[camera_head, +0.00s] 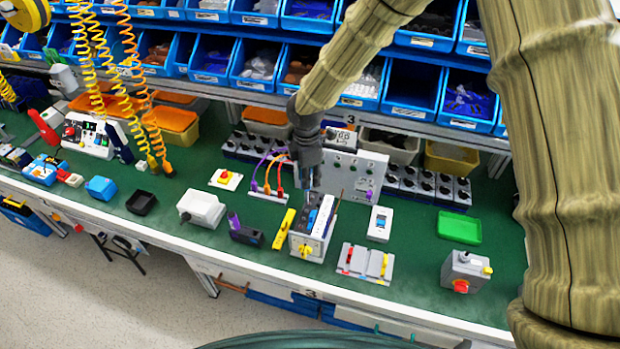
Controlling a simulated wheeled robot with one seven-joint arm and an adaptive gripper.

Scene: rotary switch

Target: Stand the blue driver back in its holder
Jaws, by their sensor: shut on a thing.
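My gripper (307,185) is dark grey and points down above the workbench, over the back part of a grey-white box (308,247) with a yellow rotary knob. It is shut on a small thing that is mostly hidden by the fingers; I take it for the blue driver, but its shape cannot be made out. A blue part (311,219) shows just below the fingertips at the box top; I cannot tell whether it touches the gripper. A dark block (246,236) with a purple piece stands left of the box. I cannot tell which thing is the driver's holder.
A yellow bar (284,229) lies close left of the box. A grey panel with knobs (352,172) stands behind. A white switch (380,223), a plate with red and yellow levers (365,263) and a green tray (459,227) are to the right. Green bench top shows between them.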

